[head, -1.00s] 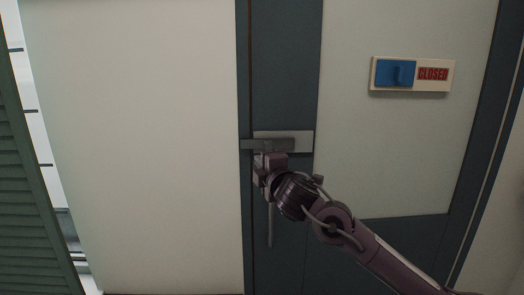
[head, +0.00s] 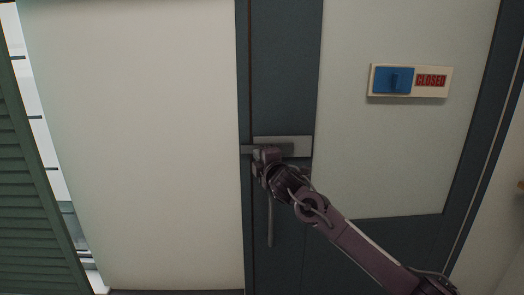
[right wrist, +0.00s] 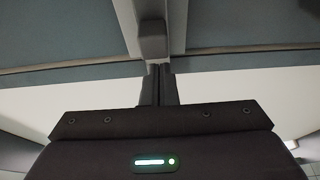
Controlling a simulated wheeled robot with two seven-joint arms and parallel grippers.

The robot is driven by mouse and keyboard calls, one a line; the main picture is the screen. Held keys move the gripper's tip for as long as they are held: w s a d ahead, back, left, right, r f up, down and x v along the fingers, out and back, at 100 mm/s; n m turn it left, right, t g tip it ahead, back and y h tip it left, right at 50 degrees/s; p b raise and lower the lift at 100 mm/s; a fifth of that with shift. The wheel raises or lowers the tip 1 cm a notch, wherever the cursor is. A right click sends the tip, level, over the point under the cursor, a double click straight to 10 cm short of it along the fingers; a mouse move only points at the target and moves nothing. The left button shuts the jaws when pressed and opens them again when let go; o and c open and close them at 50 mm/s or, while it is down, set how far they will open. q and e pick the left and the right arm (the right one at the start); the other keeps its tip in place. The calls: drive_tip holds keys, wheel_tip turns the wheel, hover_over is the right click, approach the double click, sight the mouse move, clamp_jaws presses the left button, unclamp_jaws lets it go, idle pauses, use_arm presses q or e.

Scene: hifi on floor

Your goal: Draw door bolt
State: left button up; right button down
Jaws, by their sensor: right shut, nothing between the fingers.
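The door bolt (head: 288,149) is a grey metal bar on a light plate (head: 298,140) on the dark door frame strip. Its left end reaches across the dark seam at the door's edge. My right gripper (head: 262,156) is shut and empty, in front of the bolt, and covers its middle part. In the right wrist view, the shut fingers (right wrist: 160,84) point at a grey block (right wrist: 152,22), which seems to be part of the bolt. I cannot tell whether they touch it. My left gripper is not in view.
A vertical grey handle (head: 270,222) hangs below the bolt, close to my right gripper. A sign with a blue slider (head: 393,80) and red "CLOSED" text is at upper right. A green louvred shutter (head: 35,190) stands at far left. The pale panel (head: 140,150) left of the bolt is clear.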

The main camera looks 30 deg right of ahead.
drive_tip(key=shift+s+d, duration=0.25)
drive_tip(key=shift+d, duration=0.1)
drive_tip(key=d, duration=0.1)
drive_tip(key=s+d, duration=0.1)
drive_tip(key=s+d+b, duration=0.1)
drive_tip(key=d, duration=0.1)
drive_tip(key=shift+s+d, duration=0.1)
drive_tip(key=shift+s, duration=0.15)
drive_tip(key=shift+r, duration=0.1)
